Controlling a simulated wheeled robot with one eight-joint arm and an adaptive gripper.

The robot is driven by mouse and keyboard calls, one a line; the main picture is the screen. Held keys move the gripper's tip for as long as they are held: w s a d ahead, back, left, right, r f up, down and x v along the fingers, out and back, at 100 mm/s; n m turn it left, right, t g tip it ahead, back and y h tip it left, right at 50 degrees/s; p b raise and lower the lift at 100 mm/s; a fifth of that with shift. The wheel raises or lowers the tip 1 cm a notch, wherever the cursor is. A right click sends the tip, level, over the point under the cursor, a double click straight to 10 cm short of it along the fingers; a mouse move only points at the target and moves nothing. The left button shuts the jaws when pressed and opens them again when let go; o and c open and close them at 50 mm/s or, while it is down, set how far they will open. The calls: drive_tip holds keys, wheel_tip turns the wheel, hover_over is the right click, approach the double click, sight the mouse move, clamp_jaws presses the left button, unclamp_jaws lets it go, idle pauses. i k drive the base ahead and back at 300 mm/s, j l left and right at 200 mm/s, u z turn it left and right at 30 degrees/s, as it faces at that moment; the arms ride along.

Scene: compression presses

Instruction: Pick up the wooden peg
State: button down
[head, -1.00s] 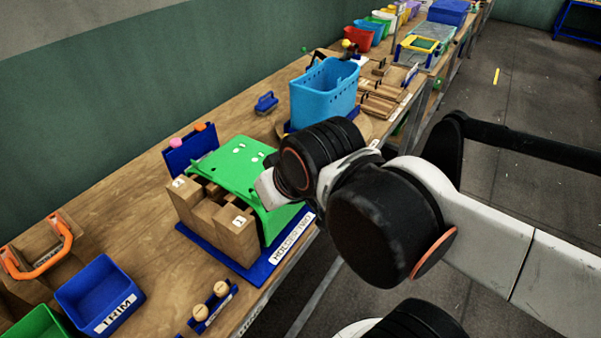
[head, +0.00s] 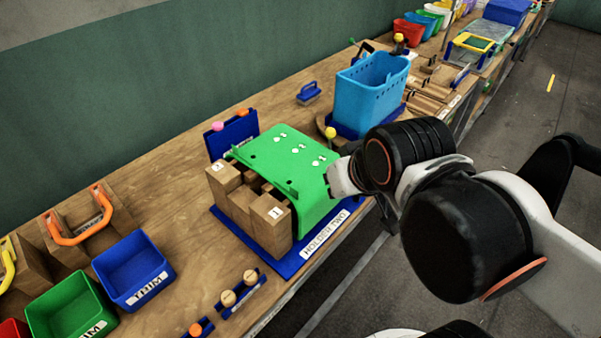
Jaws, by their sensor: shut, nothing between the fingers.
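Two round, pale wooden pieces, which may be pegs, sit in a small blue rack (head: 241,292) near the table's front edge. I see the lower one (head: 228,298) and the upper one (head: 250,277); only their round ends show clearly. I cannot tell which piece is the task's wooden peg. My arm reaches in from the right, and its white wrist part lies beside the right edge of the green plate. I cannot make out the gripper's fingers; they are hidden behind my wrist or out of view.
The green plate (head: 262,157) covers part of several wooden blocks (head: 270,224) on a blue base. Blue (head: 132,268) and green (head: 68,305) bins stand at left, below an orange-handled wooden piece (head: 78,228). A light-blue basket (head: 372,92) stands behind. Bare tabletop lies left of the blocks.

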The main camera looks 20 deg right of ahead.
sight(250, 278)
drive_tip(key=k+j+u, duration=0.1)
drive_tip(key=j, duration=0.45)
drive_tip(key=k+j+u, duration=0.1)
drive_tip(key=j, duration=0.5)
drive_tip(key=k+j+u, duration=0.15)
drive_tip(key=j, duration=0.45)
drive_tip(key=k+l, duration=0.1)
drive_tip(key=i+j, duration=0.1)
